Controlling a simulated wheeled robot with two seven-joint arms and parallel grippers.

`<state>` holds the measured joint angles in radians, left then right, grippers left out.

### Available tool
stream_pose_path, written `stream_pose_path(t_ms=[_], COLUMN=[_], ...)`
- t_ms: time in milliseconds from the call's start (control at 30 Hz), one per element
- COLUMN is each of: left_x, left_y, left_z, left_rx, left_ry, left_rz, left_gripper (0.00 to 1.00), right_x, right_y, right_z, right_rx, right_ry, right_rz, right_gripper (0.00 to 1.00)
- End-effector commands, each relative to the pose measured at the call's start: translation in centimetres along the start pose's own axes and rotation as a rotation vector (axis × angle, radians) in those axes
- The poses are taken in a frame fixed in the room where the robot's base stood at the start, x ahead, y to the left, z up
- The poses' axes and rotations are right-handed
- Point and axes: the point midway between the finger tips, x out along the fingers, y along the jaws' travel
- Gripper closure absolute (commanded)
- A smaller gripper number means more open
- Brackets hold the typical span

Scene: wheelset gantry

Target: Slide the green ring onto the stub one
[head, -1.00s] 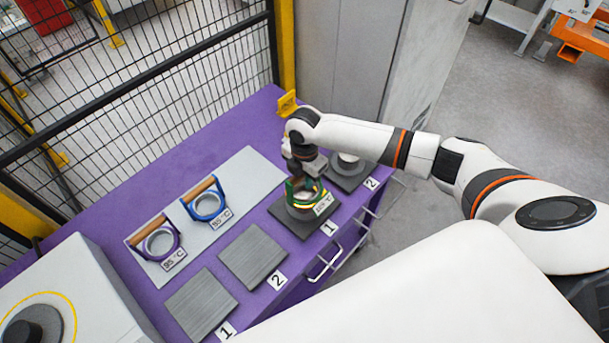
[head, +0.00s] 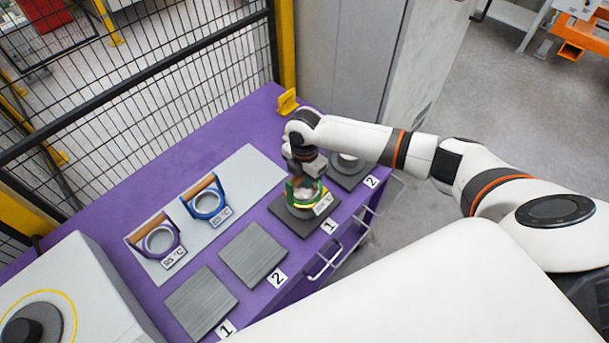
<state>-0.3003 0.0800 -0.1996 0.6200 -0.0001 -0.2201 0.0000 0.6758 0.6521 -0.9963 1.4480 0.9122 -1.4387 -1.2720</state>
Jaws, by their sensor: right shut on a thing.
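The green ring (head: 291,189) with its temperature tag is at stub one (head: 301,210), on the dark square base (head: 287,217) with label 1 beside it. The ring looks to be around the upper part of the stub; how low it sits I cannot tell. My right gripper (head: 308,176) is above it, shut on the green ring's handle, which it mostly hides. My left gripper is not in view.
A purple ring (head: 159,242) and a blue ring (head: 206,204), both with wooden handles, lie on a grey mat (head: 247,168). Two bare grey plates (head: 201,303) (head: 252,255) lie in front. A mesh fence (head: 150,75) stands behind the purple table (head: 112,228).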

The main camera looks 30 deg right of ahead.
Motion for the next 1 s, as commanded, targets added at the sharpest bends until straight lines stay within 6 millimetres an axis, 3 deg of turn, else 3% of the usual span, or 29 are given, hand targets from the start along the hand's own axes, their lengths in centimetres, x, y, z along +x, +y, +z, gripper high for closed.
stream_pose_path(t_ms=[1000], left_x=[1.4], left_y=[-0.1], left_z=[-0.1], left_rx=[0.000], left_ry=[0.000], left_rz=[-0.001], left_gripper=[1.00], right_x=[2.5], right_y=[-0.1], right_z=[0.0], right_rx=[0.000], right_ry=[0.000], right_rz=[-0.001], right_gripper=[1.00])
